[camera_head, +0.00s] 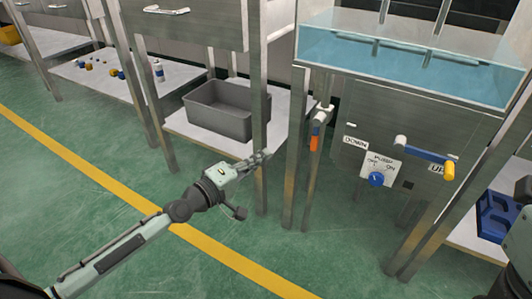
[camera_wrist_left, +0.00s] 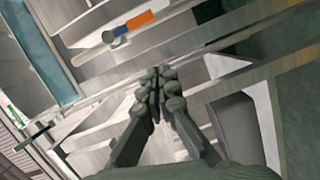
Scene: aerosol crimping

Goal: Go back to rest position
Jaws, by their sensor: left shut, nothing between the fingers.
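My left gripper (camera_head: 262,157) reaches in from the lower left in the head view. It is shut and empty, in front of a metal table leg and to the right of a grey bin. The left wrist view shows its fingers (camera_wrist_left: 158,85) closed together with nothing between them. My right gripper cannot be made out; only a dark part of what looks like my right arm shows at the right edge of the head view.
A grey bin (camera_head: 224,108) sits on a low shelf. A machine panel (camera_head: 378,170) with a blue knob (camera_head: 376,180) and a blue-yellow lever (camera_head: 430,155) stands right. An orange-blue handle (camera_head: 315,135) hangs beside it. The green floor (camera_head: 120,165) is clear.

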